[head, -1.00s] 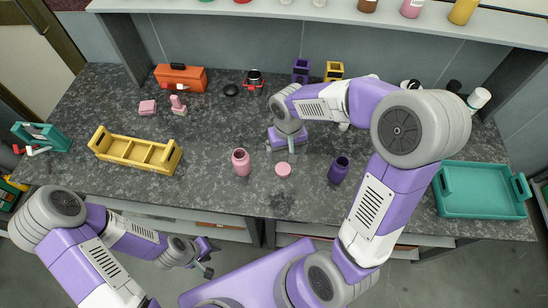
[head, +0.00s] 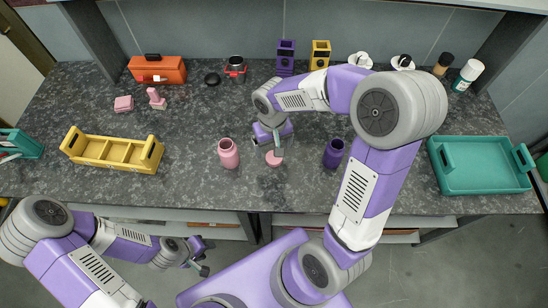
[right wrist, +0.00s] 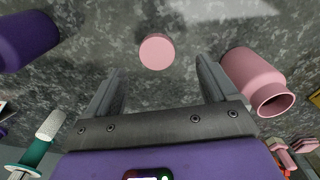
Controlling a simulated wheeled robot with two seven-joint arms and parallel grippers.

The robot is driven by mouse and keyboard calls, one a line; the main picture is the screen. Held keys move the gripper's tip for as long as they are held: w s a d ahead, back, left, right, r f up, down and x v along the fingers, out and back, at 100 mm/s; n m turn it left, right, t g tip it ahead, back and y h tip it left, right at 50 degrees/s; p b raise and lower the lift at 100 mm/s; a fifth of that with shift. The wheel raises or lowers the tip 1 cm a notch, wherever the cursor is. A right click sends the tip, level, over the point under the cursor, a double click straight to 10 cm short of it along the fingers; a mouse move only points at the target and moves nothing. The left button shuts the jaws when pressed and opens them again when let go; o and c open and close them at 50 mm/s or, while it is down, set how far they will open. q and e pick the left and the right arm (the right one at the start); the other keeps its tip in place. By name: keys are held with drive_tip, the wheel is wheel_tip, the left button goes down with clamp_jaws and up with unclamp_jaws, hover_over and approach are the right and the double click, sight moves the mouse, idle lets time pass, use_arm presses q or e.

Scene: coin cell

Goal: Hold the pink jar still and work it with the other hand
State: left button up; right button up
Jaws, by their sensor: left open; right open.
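The pink jar (head: 228,154) stands upright on the dark counter, its mouth uncovered. It also shows at the right of the right wrist view (right wrist: 259,83). A round pink lid (head: 274,159) lies on the counter just right of the jar; in the right wrist view the lid (right wrist: 157,51) lies ahead of the fingers, between their lines. My right gripper (head: 277,141) is open and empty over the counter, close to the lid. Its two fingers show in the right wrist view (right wrist: 157,85). My left gripper (head: 204,257) is open and empty, low in front of the counter, away from the jar.
A purple jar (head: 334,153) stands right of the lid. A yellow divided tray (head: 112,165) lies left, a teal tray (head: 480,188) right. Pink blocks, a red toolbox (head: 157,70) and several bottles stand further back.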

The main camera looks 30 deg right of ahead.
sight(274, 159)
drive_tip(key=shift+f, duration=0.55)
drive_tip(key=f, duration=0.1)
drive_tip(key=f+b, duration=0.1)
drive_tip(key=f, duration=0.1)
drive_tip(key=f+b, duration=0.1)
drive_tip(key=f, duration=0.1)
drive_tip(key=shift+d+f, duration=0.2)
drive_tip(key=shift+d, duration=0.1)
drive_tip(key=shift+r, duration=0.1)
drive_tip(key=c, duration=1.1)
